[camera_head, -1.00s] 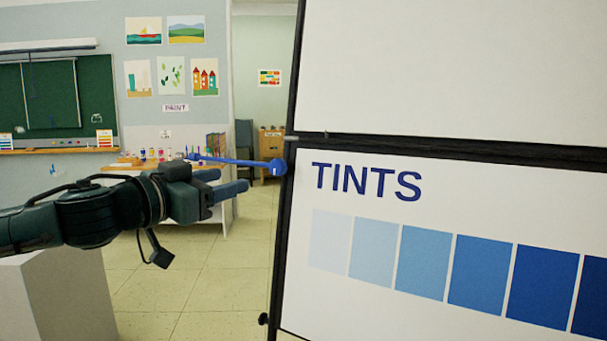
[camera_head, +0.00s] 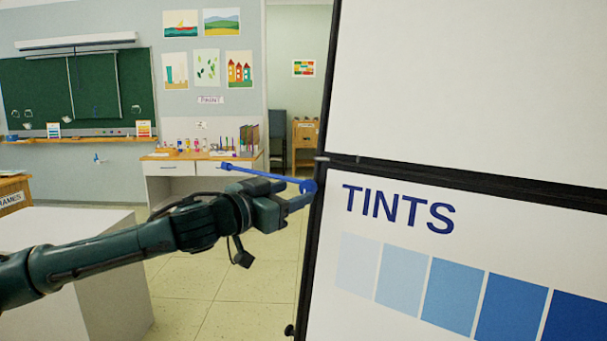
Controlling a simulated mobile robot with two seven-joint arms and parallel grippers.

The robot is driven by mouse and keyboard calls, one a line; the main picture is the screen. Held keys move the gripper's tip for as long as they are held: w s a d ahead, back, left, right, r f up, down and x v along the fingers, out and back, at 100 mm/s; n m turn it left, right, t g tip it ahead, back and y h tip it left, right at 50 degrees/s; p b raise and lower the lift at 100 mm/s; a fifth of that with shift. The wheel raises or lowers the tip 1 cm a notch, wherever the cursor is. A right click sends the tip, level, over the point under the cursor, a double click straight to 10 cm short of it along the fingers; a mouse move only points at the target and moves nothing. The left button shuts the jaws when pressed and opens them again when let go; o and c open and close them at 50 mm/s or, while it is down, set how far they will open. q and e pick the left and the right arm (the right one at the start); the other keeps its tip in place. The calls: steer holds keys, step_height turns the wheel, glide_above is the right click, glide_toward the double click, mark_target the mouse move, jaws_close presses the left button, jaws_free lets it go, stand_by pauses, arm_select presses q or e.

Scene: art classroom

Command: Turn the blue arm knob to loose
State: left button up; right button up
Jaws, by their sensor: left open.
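The thin blue arm (camera_head: 265,174) sticks out to the left from the edge of the easel-like board. Its round blue knob (camera_head: 308,186) sits at the board's left edge. My left gripper (camera_head: 299,201) comes in from the left with its fingers pointing right. It is open, and its fingertips are just below and beside the knob in the picture. I cannot tell whether they touch it or how far apart they are in depth. My right gripper is not in view.
The white board (camera_head: 470,90) with a dark frame and a TINTS chart (camera_head: 400,210) fills the right side. A white block (camera_head: 110,270) stands lower left, under my left arm. A side table (camera_head: 180,168) with paint bottles is behind. Floor between is clear.

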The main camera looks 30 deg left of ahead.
mark_target(305, 189)
arm_select(q)
steer(key=w, duration=0.1)
steer(key=w+p, duration=0.1)
steer(key=w, duration=0.1)
steer(key=shift+w+d+r+p, duration=0.2)
steer(key=shift+p, duration=0.1)
steer(key=shift+w+d+f, duration=0.1)
steer(key=shift+w+f, duration=0.1)
steer(key=shift+w, duration=0.35)
steer(key=shift+c, duration=0.2)
steer(key=c, duration=0.9)
